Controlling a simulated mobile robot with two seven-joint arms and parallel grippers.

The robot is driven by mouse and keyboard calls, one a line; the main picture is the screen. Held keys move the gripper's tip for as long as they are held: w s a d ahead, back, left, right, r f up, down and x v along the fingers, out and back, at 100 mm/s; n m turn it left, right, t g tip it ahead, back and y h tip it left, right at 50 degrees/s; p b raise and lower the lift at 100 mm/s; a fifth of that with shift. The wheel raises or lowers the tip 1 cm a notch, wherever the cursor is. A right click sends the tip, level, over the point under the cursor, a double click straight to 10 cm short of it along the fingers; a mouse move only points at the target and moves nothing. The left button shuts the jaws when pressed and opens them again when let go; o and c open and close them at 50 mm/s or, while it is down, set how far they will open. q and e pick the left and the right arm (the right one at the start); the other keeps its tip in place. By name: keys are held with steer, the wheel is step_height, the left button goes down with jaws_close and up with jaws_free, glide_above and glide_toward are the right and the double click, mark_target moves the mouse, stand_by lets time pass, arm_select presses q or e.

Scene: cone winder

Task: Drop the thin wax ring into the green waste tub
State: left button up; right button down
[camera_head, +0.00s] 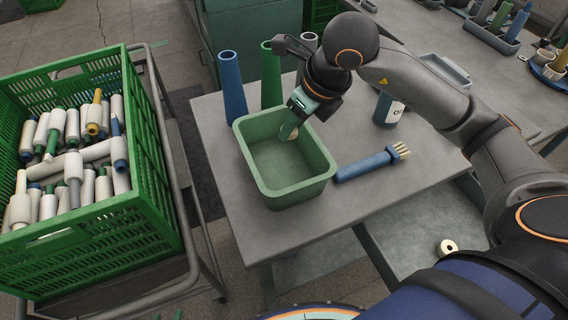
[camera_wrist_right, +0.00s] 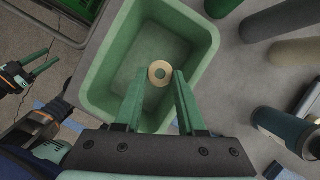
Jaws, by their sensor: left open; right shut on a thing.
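The green waste tub (camera_head: 283,190) stands on the grey table, open at the top; its inside looks empty. It also fills the middle of the right wrist view (camera_wrist_right: 100,62). My right gripper (camera_head: 295,122) is over the tub's back right part, shut on the thin wax ring (camera_head: 288,131), a pale tan ring. In the right wrist view the ring (camera_wrist_right: 160,73) sits between the fingertips of my right gripper (camera_wrist_right: 158,84), against the tub's inside. My left gripper (camera_wrist_right: 47,65) is open and empty at the left of the right wrist view, away from the tub.
Blue (camera_head: 232,88) and green (camera_head: 270,75) cones stand behind the tub. A blue-handled brush (camera_head: 365,167) lies right of it, with a dark bottle (camera_head: 388,110) behind. A green crate of bobbins (camera_head: 150,200) stands left.

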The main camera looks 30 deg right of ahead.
steer(key=shift+f+b, duration=0.3)
steer(key=shift+f, duration=0.5)
steer(key=shift+c, duration=2.1)
jaws_free()
arm_select(q)
steer(key=shift+w+d+f, duration=0.15)
steer(key=shift+w+d, duration=0.1)
steer(key=shift+d, duration=0.25)
arm_select(e)
steer(key=shift+r, duration=0.25)
arm_select(q)
steer(key=shift+s+a+r+p, duration=0.2)
steer(key=shift+a+p, duration=0.2)
steer(key=shift+p, duration=0.15)
arm_select(e)
steer(key=v, duration=1.2)
steer(key=shift+s, duration=0.15)
arm_select(q)
steer(key=shift+r, duration=0.1)
